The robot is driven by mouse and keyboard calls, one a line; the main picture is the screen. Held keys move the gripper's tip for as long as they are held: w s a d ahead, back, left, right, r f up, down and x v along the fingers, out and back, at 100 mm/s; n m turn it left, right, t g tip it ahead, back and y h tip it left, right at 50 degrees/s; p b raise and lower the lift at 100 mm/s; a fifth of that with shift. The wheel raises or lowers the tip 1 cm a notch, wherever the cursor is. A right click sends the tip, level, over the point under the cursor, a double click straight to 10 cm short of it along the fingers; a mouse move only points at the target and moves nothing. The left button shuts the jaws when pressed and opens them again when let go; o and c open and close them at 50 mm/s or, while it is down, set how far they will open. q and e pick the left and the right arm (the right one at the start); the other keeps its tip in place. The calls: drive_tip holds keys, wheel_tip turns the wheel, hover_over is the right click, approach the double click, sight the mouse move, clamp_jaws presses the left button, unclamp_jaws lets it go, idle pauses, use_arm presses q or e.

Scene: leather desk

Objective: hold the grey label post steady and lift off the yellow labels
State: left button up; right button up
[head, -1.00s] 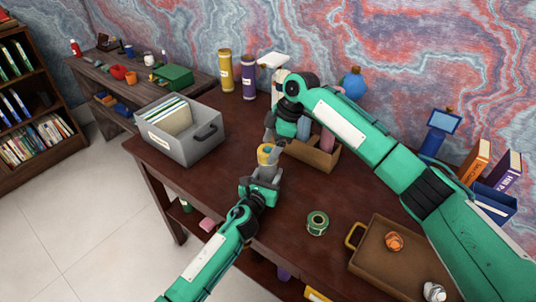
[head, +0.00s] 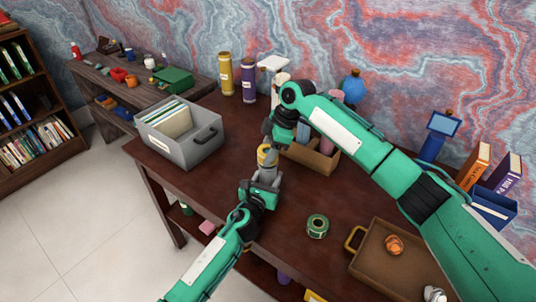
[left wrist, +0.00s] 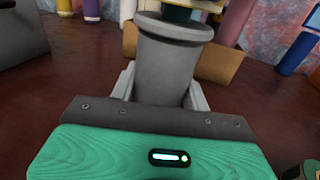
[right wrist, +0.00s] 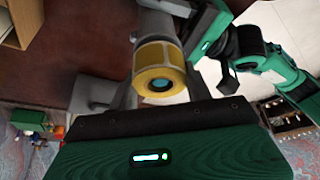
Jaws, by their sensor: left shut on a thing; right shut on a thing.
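The grey label post (left wrist: 165,65) stands between the fingers of my left gripper (left wrist: 160,95) in the left wrist view. My left gripper is shut on it and also shows in the head view (head: 264,180). The yellow labels (right wrist: 158,68) form a short roll with a teal core, in line with the post in the right wrist view. In the head view the labels (head: 264,155) show at the top of the post. My right gripper (right wrist: 160,92) is shut on the labels from above. I cannot tell whether any gap separates labels and post.
A grey file box (head: 196,150) stands left of the post. A brown cardboard box (head: 318,161) is close behind, right. A green tape roll (head: 317,226) and a brown tray (head: 372,262) lie at the right front. Yellow (head: 225,74) and purple (head: 248,80) tubes stand at the back.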

wheel_tip(320, 180, up, 9)
use_arm(q)
drive_tip(key=o, duration=1.1)
